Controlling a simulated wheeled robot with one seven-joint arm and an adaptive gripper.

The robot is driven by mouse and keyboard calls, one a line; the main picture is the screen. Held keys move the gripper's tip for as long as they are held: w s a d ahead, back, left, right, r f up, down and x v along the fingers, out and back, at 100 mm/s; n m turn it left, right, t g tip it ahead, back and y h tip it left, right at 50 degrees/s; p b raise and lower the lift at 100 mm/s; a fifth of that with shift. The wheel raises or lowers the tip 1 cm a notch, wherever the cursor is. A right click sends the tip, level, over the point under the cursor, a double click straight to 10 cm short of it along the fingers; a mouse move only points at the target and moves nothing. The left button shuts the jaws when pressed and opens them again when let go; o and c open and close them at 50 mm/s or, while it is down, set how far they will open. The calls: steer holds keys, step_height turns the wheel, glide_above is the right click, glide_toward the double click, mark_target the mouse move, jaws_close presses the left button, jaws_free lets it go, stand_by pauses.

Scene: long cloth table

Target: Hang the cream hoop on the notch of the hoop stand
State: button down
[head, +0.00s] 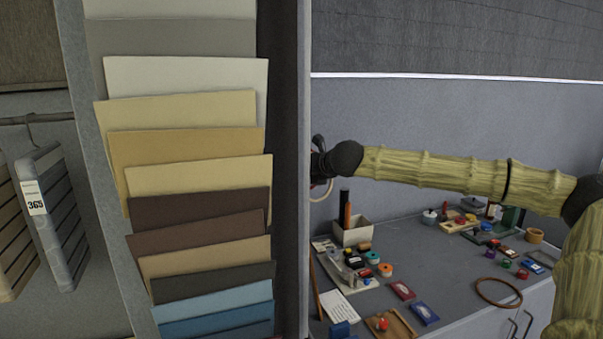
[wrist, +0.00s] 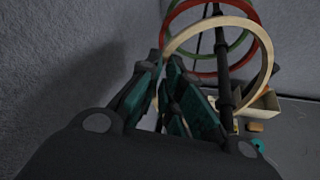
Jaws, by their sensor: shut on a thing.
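My gripper (wrist: 168,62) is shut on the left side of the cream hoop (wrist: 271,62), which stands roughly upright in the wrist view. The dark post of the hoop stand (wrist: 224,88) shows through and behind the hoop. A red hoop (wrist: 196,72) and a green hoop (wrist: 172,14) are beyond the cream one, around or beside the post; I cannot tell which. The notch is not clear. In the head view my gripper (head: 318,160) is partly hidden by the board's edge, with part of the cream hoop (head: 325,196) below it. The stand is hidden there.
A tall board of coloured sample sheets (head: 195,180) blocks the left of the head view. The grey table (head: 400,262) carries many small items, a cream box (head: 352,234), a wooden tray (head: 396,323) and a brown ring (head: 499,293). A wall stands close behind.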

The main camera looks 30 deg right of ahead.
steer(key=c, duration=1.5)
jaws_free()
steer(key=shift+a, duration=0.1)
steer(key=shift+v, duration=6)
steer(key=shift+f, duration=0.1)
